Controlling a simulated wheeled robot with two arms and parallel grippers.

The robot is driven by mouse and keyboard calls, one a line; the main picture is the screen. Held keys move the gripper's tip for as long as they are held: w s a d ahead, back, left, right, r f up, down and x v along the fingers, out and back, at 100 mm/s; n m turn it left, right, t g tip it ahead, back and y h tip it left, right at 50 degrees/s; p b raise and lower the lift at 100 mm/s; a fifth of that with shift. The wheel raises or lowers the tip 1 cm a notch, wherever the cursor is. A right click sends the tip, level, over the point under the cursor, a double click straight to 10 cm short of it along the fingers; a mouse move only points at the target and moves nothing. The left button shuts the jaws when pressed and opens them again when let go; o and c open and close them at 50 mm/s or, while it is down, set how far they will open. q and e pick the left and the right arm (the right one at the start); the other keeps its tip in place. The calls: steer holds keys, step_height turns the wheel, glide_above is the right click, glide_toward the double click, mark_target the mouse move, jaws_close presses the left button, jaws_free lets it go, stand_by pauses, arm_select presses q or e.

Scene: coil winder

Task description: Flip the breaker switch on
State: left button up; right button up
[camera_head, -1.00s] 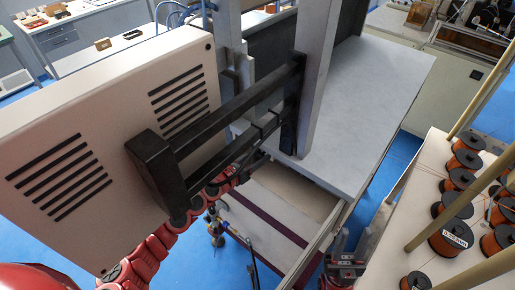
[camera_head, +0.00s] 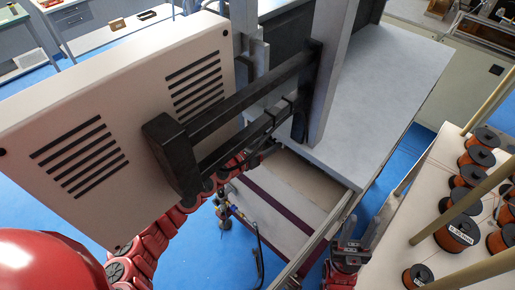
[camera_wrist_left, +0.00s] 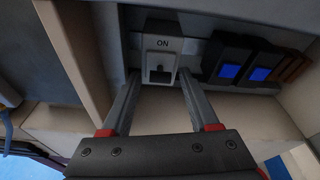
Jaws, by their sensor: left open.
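The breaker switch (camera_wrist_left: 160,58) shows in the left wrist view as a light grey housing marked ON. My left gripper (camera_wrist_left: 158,78) is open, one finger on each side of the switch's lower part. Whether they touch it is not clear. In the head view the left gripper and the switch are hidden behind the machine; only my red left arm (camera_head: 150,235) shows. My right gripper (camera_head: 350,252) is low at the right of the machine, fingers apart and empty.
Two blue-lit buttons (camera_wrist_left: 229,70) sit right of the switch. A beige vented panel (camera_head: 110,130) and a black bracket (camera_head: 235,105) stand above my left arm. Copper wire spools (camera_head: 457,233) stand on the table at right. Blue floor lies below.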

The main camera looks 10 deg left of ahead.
arm_select(q)
steer(key=shift+s+a+r, duration=0.15)
steer(key=shift+s+a, duration=0.15)
steer(key=shift+a, duration=0.05)
steer(key=v, duration=1.6)
steer(key=shift+s+p, duration=0.2)
steer(key=shift+p, duration=0.2)
